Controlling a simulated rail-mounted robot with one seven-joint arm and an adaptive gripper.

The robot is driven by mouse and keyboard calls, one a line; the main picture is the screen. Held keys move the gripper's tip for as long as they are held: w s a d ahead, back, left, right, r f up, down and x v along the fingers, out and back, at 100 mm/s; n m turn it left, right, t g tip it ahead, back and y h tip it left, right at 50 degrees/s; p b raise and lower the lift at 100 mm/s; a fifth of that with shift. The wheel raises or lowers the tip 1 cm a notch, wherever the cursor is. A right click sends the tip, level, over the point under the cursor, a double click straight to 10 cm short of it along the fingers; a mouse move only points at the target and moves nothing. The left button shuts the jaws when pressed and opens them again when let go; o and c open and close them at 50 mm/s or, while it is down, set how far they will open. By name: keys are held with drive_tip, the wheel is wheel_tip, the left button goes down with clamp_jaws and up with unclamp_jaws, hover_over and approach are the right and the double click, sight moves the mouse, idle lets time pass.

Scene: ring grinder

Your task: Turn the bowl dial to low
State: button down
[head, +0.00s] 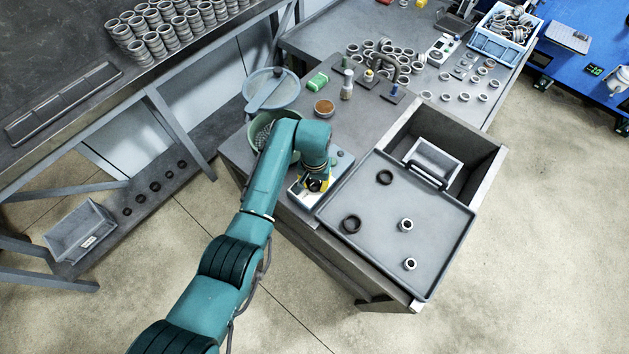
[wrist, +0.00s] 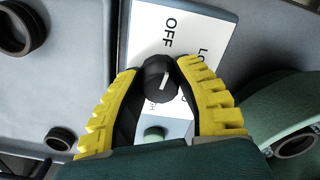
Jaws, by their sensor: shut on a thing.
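The bowl dial (wrist: 158,88) is a black round knob with a white pointer line, on a white label plate (wrist: 145,30) in the wrist view. The line points up the picture, roughly toward the word OFF. A label starting "LO" is at the upper right, partly hidden by a finger. My gripper (wrist: 160,66) has yellow ribbed fingers, shut on the dial from both sides. In the head view my gripper (head: 316,184) is over the control box (head: 343,162) at the bench's front edge, and my arm hides the dial.
A green button (wrist: 154,134) is close below the dial. The green bowl (head: 254,134) with rings stands left of the box, partly behind my arm. A grey tray (head: 385,235) with several rings is at the right. A round lidded container (head: 270,88) stands behind.

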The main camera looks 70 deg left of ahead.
sight(314, 182)
drive_tip(key=m+p, duration=0.2)
drive_tip(key=m, duration=0.3)
drive_tip(key=shift+p, duration=0.4)
drive_tip(key=m+p, duration=0.1)
drive_tip(key=m, duration=0.4)
drive_tip(key=shift+f, duration=0.1)
drive_tip(key=shift+s, duration=0.1)
drive_tip(key=c, duration=0.7)
unclamp_jaws()
drive_tip(key=shift+o, duration=0.3)
wheel_tip(314, 182, up, 12)
